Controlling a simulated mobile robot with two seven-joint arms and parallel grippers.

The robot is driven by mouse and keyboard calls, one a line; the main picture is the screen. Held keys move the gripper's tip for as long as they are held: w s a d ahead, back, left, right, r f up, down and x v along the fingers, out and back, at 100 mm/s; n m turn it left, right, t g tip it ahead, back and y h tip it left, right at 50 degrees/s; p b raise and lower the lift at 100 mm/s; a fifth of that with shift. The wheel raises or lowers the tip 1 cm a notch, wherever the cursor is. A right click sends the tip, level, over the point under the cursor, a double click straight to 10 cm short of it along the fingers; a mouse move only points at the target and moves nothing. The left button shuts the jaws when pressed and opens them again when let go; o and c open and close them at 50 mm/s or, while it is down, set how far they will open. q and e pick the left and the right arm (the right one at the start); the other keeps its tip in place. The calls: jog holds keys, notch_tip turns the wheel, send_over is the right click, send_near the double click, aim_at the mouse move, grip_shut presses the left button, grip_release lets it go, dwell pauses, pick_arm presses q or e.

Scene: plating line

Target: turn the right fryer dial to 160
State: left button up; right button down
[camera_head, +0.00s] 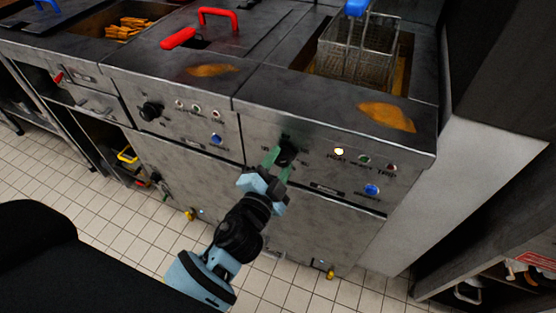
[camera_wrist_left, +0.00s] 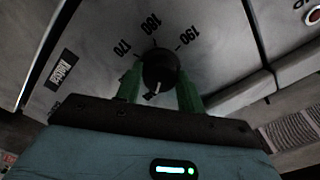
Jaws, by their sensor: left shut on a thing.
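The right fryer dial (camera_head: 287,147) is a round black knob on the steel front panel, left of the indicator lights. My left gripper (camera_head: 281,160) is shut on it, its green fingers on either side. In the left wrist view the dial (camera_wrist_left: 160,68) sits between the fingertips of my left gripper (camera_wrist_left: 160,88). Labels 170, 180 and 190 show around its upper side. A pale mark on the knob points toward the gripper's palm; the number it meets is hidden. My right gripper is not in view.
The left fryer dial (camera_head: 151,111) is on the panel to the left. A wire basket (camera_head: 356,52) with a blue handle stands in the right fryer. A red handle (camera_head: 218,17) is on the left fryer's lid.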

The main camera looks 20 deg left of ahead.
pick_arm(q)
jog(key=m+p, duration=0.1)
jog(key=m, duration=0.1)
jog(key=shift+r+m, duration=0.2)
jog(key=shift+m, duration=0.2)
jog(key=m, duration=0.2)
jog(key=shift+m+p, duration=0.3)
jog(key=shift+m, duration=0.1)
jog(key=m+p, duration=0.1)
jog(key=m, duration=0.2)
jog(key=shift+w, duration=0.1)
jog(key=shift+m, duration=1.3)
